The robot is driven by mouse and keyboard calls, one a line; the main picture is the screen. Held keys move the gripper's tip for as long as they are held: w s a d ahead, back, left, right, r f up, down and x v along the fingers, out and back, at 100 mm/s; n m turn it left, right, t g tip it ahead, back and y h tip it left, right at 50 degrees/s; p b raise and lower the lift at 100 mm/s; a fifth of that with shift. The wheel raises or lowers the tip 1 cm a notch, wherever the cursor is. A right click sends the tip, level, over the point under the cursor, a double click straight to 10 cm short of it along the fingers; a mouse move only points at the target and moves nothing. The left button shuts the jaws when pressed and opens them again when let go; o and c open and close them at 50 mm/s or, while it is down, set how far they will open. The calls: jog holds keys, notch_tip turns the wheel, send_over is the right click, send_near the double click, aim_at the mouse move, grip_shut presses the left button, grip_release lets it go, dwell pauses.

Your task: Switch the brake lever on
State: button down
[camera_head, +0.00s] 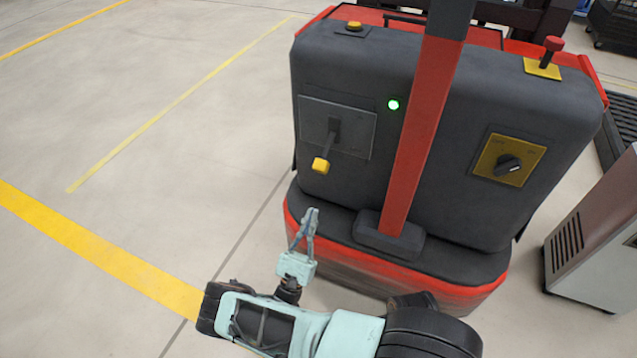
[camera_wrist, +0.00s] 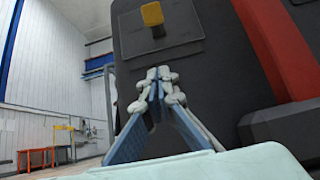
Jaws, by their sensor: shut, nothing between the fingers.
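The brake lever (camera_head: 327,148) is a dark handle with a yellow tip on a grey plate (camera_head: 360,128), on the left of the dark machine's face. It angles downward in the head view. Its yellow tip (camera_wrist: 152,14) shows at the top of the wrist view, above my fingertips. My gripper (camera_head: 308,214) is below the lever and apart from it, with its fingers pointing up toward the machine. In the wrist view my gripper (camera_wrist: 159,76) has its fingertips together and nothing between them.
A red post (camera_head: 420,120) rises right of the lever. A grey cabinet (camera_head: 595,240) stands at right. The floor at left is clear.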

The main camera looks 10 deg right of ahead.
dwell(0.4)
jog(key=p, duration=0.1)
send_near(326, 152)
jog(key=shift+w+d, duration=0.45)
jog(key=shift+w, duration=0.4)
jog(key=shift+w+d, duration=0.45)
jog(key=shift+w, duration=0.4)
jog(key=shift+r+y+p, duration=0.1)
jog(key=shift+y+p, duration=0.2)
jog(key=shift+p, duration=0.1)
jog(key=shift+s+a+r+g+y+p, duration=0.2)
jog(key=shift+g+y+p, duration=0.15)
jog(key=shift+p, duration=0.35)
